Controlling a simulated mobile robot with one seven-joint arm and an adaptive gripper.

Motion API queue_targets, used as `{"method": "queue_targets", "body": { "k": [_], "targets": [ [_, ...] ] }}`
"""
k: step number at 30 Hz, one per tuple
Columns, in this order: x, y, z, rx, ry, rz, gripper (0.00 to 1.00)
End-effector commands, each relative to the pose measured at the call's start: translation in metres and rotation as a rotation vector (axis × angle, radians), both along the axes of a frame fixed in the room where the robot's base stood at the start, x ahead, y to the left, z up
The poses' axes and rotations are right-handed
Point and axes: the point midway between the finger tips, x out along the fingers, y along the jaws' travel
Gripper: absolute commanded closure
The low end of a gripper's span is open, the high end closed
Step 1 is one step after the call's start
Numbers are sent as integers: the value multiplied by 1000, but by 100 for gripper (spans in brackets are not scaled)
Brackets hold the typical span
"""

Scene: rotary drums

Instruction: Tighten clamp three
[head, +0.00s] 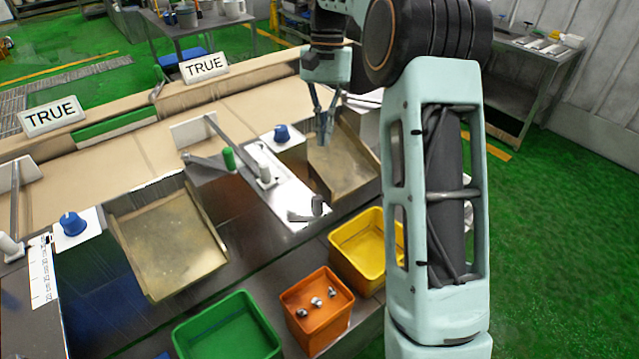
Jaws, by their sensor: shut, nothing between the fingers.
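My gripper (323,128) is shut and empty, pointing down over the right metal tray (345,165), to the right of a blue knob (282,132). A lever with a green handle (228,159) stands left of the white plate (290,197). A lever with a white handle (265,173) stands on that plate, and a small dark grey part lies at the plate's front end. Another white-handled lever (9,244) is at the left edge. No clamp number is readable, so I cannot tell which one is clamp three. My gripper appears apart from all the levers.
A green bin (228,300), an orange bin (318,285) with small metal pieces, and a yellow bin (345,240) line the front. A left tray (165,240) and a second blue knob (71,223) are at left. Two "TRUE" signs (52,115) stand behind.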

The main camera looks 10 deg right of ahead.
Motion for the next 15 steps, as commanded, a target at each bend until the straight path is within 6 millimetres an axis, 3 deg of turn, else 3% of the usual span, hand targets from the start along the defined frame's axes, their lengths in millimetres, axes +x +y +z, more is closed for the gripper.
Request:
{"method": "queue_targets", "body": {
  "k": [5, 15],
  "targets": [
    [-7, 2, -23, 0, 4, 0, 100],
    [-24, 8, -92, 0, 5, 1, 100]
  ]
}}
